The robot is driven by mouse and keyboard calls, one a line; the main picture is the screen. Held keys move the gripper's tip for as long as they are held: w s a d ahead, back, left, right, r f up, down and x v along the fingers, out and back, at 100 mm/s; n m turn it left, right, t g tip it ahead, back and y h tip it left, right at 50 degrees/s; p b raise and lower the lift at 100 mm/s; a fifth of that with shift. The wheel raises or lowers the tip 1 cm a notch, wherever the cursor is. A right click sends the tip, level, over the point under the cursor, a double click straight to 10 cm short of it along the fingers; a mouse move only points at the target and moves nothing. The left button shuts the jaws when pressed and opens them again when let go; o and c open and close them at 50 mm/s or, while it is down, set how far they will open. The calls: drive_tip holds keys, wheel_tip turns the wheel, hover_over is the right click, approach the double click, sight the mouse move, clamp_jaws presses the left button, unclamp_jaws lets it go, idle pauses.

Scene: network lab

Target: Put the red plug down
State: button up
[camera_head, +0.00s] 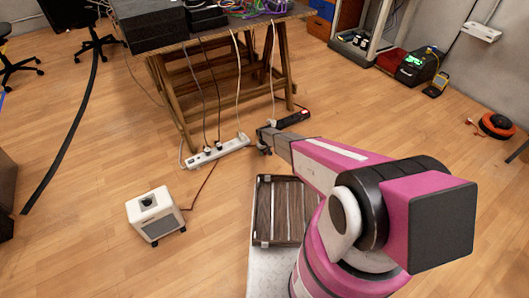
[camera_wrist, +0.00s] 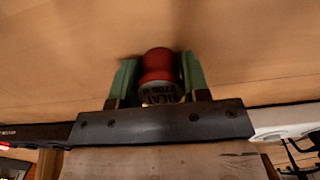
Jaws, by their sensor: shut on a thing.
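My gripper (camera_head: 264,140) hangs low over the wood floor, between the white power strip and the black strip, at the front of the trestle table. In the wrist view its two green fingers (camera_wrist: 158,62) are shut on the red plug (camera_wrist: 157,66), one on each side. The plug has a pale label band with dark print, partly readable as "HEAT" and "2200". In the head view the plug is too small or hidden to make out. I cannot tell whether it touches the floor.
The white power strip (camera_head: 217,152) has several plugs and cords in it. A black strip (camera_head: 293,119) lies to the right. A white heater-like box (camera_head: 155,215) stands left, its reddish cord running toward the white strip. The trestle table (camera_head: 215,75) stands behind. Open floor lies right.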

drive_tip(key=shift+f, duration=0.15)
drive_tip(key=o, duration=1.2)
